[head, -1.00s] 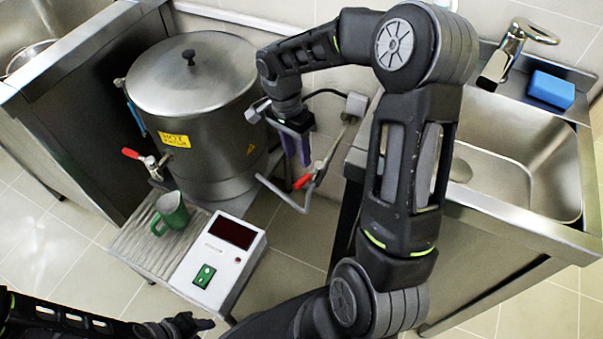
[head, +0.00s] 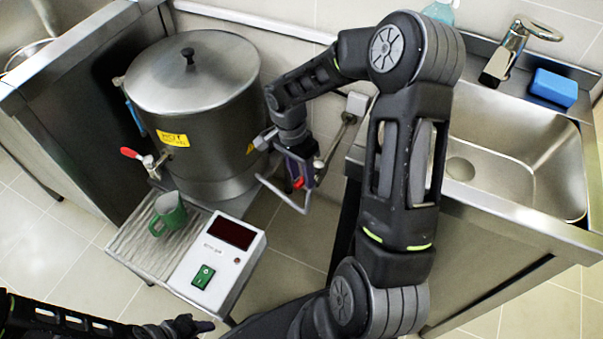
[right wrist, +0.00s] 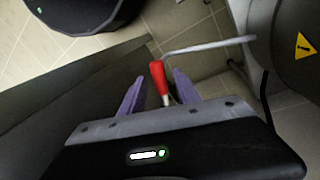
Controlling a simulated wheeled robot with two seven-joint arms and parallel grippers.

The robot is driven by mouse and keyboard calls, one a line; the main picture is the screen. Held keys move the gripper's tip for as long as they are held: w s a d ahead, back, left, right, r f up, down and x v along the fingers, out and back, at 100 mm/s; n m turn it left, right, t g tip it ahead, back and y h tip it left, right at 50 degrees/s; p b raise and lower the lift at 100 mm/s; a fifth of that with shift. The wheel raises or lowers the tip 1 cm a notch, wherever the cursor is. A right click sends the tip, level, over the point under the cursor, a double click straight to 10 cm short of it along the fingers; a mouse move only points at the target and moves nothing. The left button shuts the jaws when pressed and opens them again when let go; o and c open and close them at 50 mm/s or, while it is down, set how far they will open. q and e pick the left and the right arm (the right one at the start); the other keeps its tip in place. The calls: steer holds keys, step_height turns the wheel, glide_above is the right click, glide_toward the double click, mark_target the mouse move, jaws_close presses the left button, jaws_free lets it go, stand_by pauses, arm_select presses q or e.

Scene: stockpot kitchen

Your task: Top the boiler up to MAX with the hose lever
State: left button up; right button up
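The boiler (head: 205,120) is a steel pot with its lid on, at the upper left of the head view; I cannot see the water level. The red hose lever (head: 299,184) is beside it on the right, by a bent grey pipe (head: 285,195). My right gripper (head: 301,178) is at the lever. In the right wrist view the red lever (right wrist: 158,80) lies between the parted purple fingers of this gripper (right wrist: 160,88), with gaps on both sides. My left gripper (head: 188,325) is at the lower left of the head view, its fingers unclear.
A red-handled tap (head: 131,153) is on the boiler's front. A green mug (head: 170,214) stands on the ribbed tray (head: 135,250), next to a white box (head: 217,262) with a dark display and green switch. A sink (head: 520,150) with a blue sponge (head: 553,88) is at right.

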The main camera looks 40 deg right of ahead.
jaws_close()
stand_by(0.3)
stand_by(1.1)
